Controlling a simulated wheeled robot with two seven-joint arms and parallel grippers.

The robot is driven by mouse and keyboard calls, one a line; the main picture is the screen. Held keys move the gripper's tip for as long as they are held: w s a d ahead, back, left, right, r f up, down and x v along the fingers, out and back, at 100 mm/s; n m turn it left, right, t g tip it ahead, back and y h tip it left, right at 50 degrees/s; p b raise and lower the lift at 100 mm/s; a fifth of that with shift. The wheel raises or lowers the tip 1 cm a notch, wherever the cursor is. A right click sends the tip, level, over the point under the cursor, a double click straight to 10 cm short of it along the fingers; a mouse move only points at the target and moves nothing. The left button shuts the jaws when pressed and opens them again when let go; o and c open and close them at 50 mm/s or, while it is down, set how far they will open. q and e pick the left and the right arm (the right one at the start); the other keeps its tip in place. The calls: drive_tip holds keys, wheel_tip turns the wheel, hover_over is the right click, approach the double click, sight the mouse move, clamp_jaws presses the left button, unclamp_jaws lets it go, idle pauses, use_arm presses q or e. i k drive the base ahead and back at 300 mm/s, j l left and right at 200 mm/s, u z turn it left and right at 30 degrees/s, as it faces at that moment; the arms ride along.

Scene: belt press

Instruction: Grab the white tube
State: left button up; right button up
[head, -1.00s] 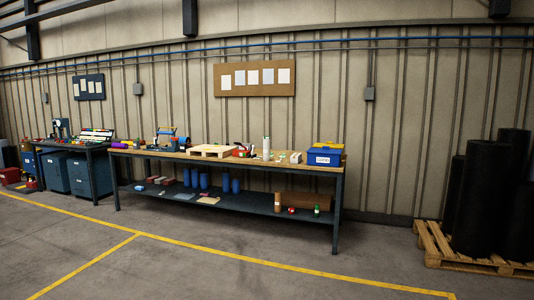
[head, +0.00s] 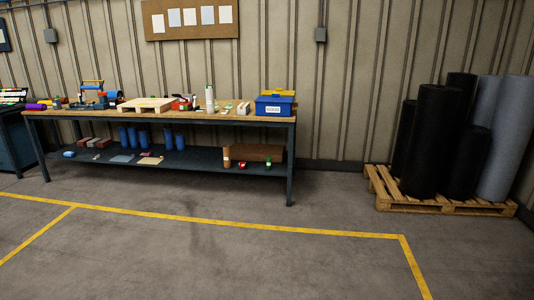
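A white tube (head: 210,98) stands upright on the top of the long workbench (head: 75,112), right of its middle. It is between a red item (head: 181,105) and the blue toolbox (head: 275,105). The bench is some way off across the floor. Neither of my grippers shows in the head view.
A wooden pallet (head: 445,208) with black and grey rolls (head: 431,150) stands on the floor at the right. A wooden box (head: 257,153) and blue cylinders (head: 145,139) are on the bench's lower shelf. The concrete floor (head: 200,265) before the bench is clear, with yellow lines.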

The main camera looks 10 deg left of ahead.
sight(209, 95)
drive_tip(key=i+u, duration=0.4)
drive_tip(key=i, duration=1.85)
